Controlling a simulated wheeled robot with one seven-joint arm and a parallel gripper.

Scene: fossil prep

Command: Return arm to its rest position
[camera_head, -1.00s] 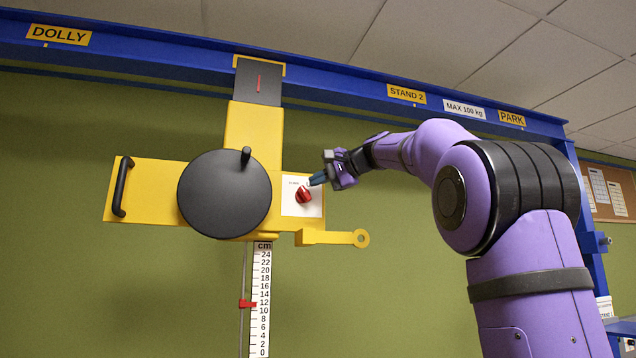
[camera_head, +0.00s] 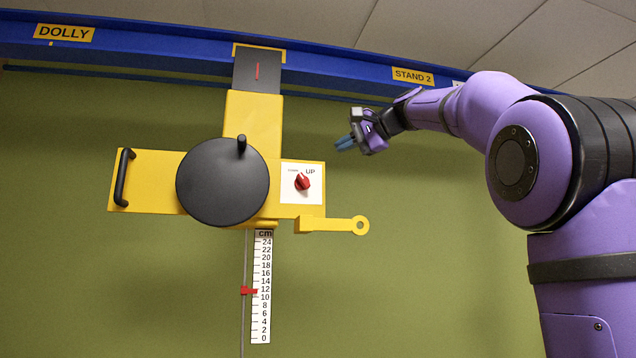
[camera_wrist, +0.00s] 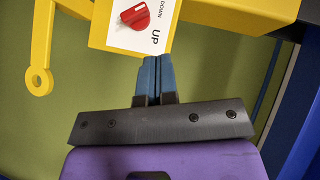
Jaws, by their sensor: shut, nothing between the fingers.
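My gripper (camera_head: 345,143) is in the air to the right of the yellow hoist trolley (camera_head: 150,170), apart from it. Its blue fingers (camera_wrist: 157,77) are together with nothing between them. The purple arm reaches in from the right side of the head view. The red selector knob (camera_head: 302,182) sits on a white plate marked UP, left of and below the gripper. In the wrist view, the red knob (camera_wrist: 135,16) shows just beyond the fingertips, beside the words DOWN and UP.
A blue overhead beam (camera_head: 340,68) crosses the top, with DOLLY and STAND 2 signs. The trolley has a black wheel (camera_head: 222,183), a black handle (camera_head: 123,178) and a yellow ring arm (camera_head: 335,225). A centimetre scale (camera_head: 262,290) hangs below. Green wall space lies around my gripper.

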